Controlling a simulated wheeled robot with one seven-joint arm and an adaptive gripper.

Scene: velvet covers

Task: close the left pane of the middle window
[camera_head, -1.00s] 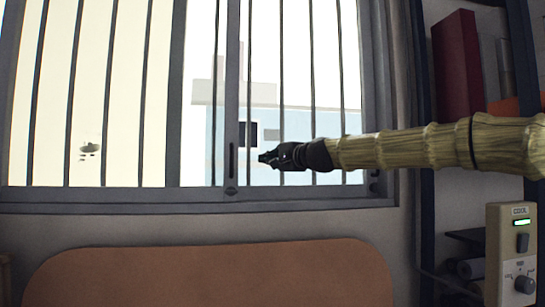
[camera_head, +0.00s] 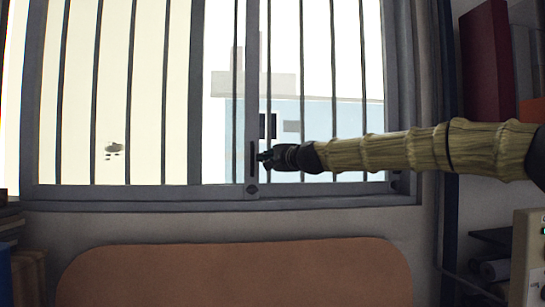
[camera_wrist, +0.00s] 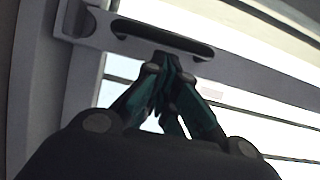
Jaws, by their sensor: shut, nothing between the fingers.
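The barred window (camera_head: 120,192) fills the upper part of the head view. An upright grey stile (camera_head: 252,100) stands right of its middle, with a dark slot-shaped handle (camera_head: 253,158) low on it. My gripper (camera_head: 262,158) is shut and empty at the right edge of this stile, level with the handle. In the wrist view the stile (camera_wrist: 250,78) runs across the top, and my fingertips (camera_wrist: 162,62) are at the edge of the handle slot (camera_wrist: 165,38). I cannot tell whether they touch it. Which pane the stile belongs to is unclear.
Dark vertical bars (camera_head: 301,80) cross the window. A rounded brown board (camera_head: 235,275) stands below the sill. A shelf with a dark red book (camera_head: 487,65) is at the right, with a beige control box (camera_head: 528,260) below. Stacked items edge the lower left.

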